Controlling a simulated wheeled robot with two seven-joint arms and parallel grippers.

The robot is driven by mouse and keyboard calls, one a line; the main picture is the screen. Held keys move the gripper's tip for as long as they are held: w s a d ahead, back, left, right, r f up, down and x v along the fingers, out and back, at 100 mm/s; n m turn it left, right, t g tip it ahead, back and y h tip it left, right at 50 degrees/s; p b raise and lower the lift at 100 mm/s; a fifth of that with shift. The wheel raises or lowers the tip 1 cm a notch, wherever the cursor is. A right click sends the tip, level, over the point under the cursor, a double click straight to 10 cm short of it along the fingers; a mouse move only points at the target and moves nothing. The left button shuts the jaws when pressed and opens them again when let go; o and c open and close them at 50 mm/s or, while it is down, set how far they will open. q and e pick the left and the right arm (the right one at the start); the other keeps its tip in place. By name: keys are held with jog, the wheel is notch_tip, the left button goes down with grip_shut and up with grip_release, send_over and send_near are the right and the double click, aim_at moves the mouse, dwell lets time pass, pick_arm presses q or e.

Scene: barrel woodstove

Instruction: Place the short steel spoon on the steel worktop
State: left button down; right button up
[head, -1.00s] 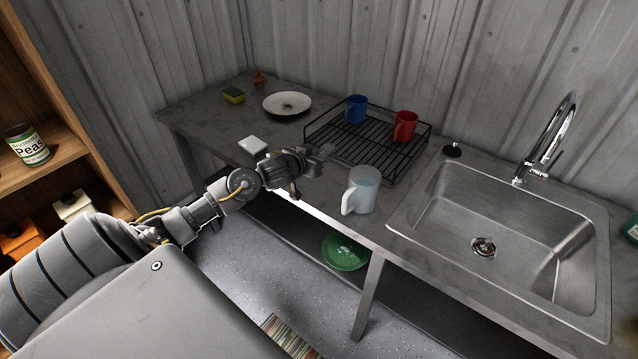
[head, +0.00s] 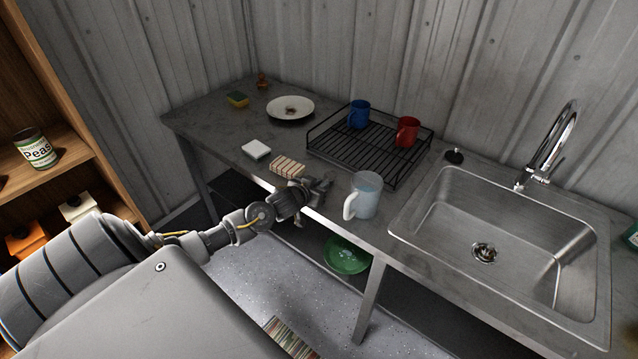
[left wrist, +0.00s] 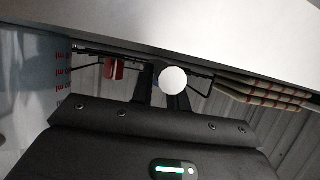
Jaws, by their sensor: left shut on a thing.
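My left gripper (head: 322,186) is at the front edge of the steel worktop (head: 215,135), between a striped block and a clear jug. The left wrist view shows a pale round thing (left wrist: 173,81) between its dark fingers; it looks like an end of the short steel spoon, and the rest of it is hidden. The gripper is shut on it. I cannot make out the spoon in the head view, nor whether it touches the worktop. My right gripper is not in view.
The striped block (head: 287,167) and clear jug (head: 366,195) stand close to the gripper. A black rack (head: 345,158) with a blue mug (head: 359,114) and red mug (head: 407,131) is behind. A white plate (head: 290,107) and white block (head: 256,149) lie left; the sink (head: 440,225) is right.

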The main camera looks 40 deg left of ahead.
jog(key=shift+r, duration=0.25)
pick_arm(q)
jog(key=shift+f, duration=0.1)
jog(key=shift+f, duration=0.15)
jog(key=c, duration=1.4)
grip_release()
jog(key=shift+o, duration=0.2)
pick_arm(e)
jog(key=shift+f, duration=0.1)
